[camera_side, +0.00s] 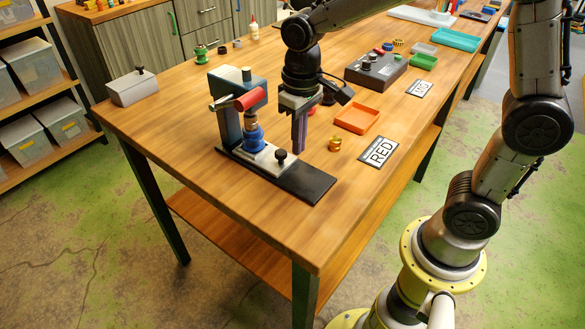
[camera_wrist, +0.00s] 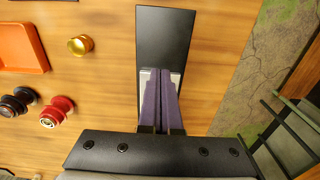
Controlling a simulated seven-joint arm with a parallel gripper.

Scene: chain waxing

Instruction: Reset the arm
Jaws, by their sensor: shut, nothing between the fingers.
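My gripper (camera_side: 298,150) points down, its two purple fingers shut together with nothing between them. It is at the right side of the bench press, above or beside the black base plate (camera_side: 305,183); I cannot tell the exact gap. The press has a dark upright body, a red cylindrical handle (camera_side: 250,99) and a blue part (camera_side: 253,137) below it. A black knob (camera_side: 281,155) stands on its light plate. In the wrist view my gripper's fingers (camera_wrist: 161,78) overlap the black base plate (camera_wrist: 163,35) and hide part of the light plate.
A grey lidded box (camera_side: 132,88) is at the left. The front left tabletop is clear.

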